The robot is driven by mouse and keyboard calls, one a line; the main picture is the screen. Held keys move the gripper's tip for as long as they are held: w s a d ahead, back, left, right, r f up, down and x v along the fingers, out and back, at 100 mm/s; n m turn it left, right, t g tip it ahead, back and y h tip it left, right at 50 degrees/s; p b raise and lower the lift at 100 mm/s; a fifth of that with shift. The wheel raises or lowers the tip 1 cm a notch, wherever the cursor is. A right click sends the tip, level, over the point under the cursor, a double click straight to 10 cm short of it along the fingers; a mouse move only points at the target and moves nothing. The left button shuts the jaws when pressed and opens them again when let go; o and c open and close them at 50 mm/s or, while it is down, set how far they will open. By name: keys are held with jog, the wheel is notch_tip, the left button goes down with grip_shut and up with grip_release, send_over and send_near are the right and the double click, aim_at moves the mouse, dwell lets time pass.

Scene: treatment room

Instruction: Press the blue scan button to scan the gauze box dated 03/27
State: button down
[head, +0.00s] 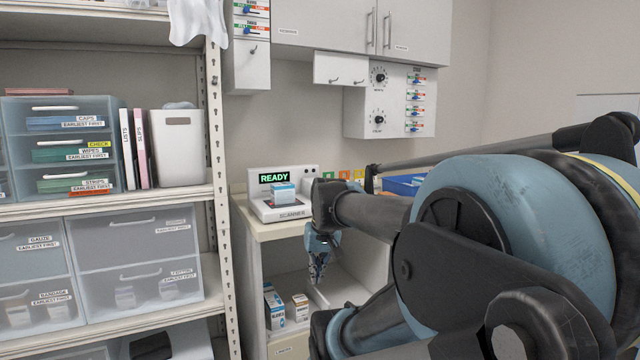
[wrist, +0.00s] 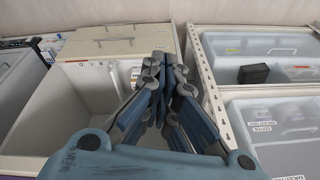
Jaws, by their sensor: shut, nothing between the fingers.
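The scanner (head: 262,210) stands on the counter in the head view, with a green READY on its display (head: 274,178). A small white and blue box (head: 284,193) sits on it; its date is too small to read. I cannot make out the blue scan button; my arm covers the area at the scanner's right. My gripper (head: 318,276) is shut and empty, pointing down in front of the open cabinet, lower than the scanner and to its right. In the wrist view its closed fingers (wrist: 158,68) fill the middle.
Two boxes, one blue and white (head: 274,306) and one brown and white (head: 300,308), stand in the open cabinet below the counter (head: 262,230). A metal shelf (head: 218,170) with clear drawers is at the left. A blue bin (head: 402,185) is behind my arm.

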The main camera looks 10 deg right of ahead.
jog(key=w+d+r+m+t+y, duration=0.1)
jog(key=w+r, duration=0.8)
jog(key=w, duration=0.2)
jog(key=w+d+r+m+t+y, duration=0.1)
jog(key=w+d+r+t, duration=0.1)
jog(key=w+r, duration=0.75)
jog(key=w+d+r+m+t, duration=0.1)
jog(key=w+d+r, duration=0.2)
jog(key=w, duration=0.5)
jog(key=w+d+r+m+t, duration=0.1)
jog(key=w+d+r, duration=0.2)
jog(key=w, duration=0.4)
jog(key=w+d+r+m, duration=0.1)
jog(key=w+d+r, duration=0.3)
jog(key=w, duration=0.4)
jog(key=shift+w+r+t, duration=0.3)
jog(key=shift+r+t, duration=0.1)
jog(key=shift+r, duration=0.25)
jog(key=shift+f, duration=0.1)
jog(key=shift+f, duration=4.35)
jog(key=shift+f, duration=0.35)
